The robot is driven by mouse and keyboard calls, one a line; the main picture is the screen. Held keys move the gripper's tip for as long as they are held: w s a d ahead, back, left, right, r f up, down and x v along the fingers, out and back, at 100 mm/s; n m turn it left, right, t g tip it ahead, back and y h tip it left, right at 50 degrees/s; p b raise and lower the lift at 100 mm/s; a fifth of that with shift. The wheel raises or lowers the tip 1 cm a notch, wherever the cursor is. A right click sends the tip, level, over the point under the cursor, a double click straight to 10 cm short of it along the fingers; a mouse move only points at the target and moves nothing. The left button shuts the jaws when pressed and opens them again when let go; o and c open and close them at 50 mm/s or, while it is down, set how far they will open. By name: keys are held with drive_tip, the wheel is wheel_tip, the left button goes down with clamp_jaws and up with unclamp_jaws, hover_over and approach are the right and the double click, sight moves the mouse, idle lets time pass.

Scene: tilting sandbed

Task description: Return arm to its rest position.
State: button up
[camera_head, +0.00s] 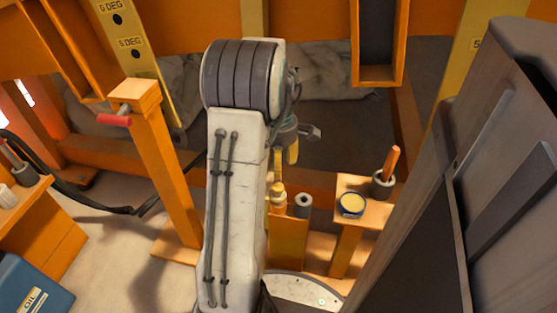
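My arm (234,190) rises through the middle of the view, with a white lower link and a dark ribbed joint at its top. My gripper (303,140) shows only in part, beyond and to the right of the arm, in front of the sandbed. A small grey piece and a yellow piece show there. Whether its fingers are open or shut, or hold anything, I cannot tell.
An orange post (165,170) with a red-handled lever (115,120) stands left. A small orange stand (362,208) at right bears a blue-rimmed tin (351,204) and a grey cup (383,184). A blue oil can (32,288) is lower left. The sandbed (335,127) lies behind.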

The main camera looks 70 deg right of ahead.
drive_tip(key=shift+r, duration=0.45)
idle(0.6)
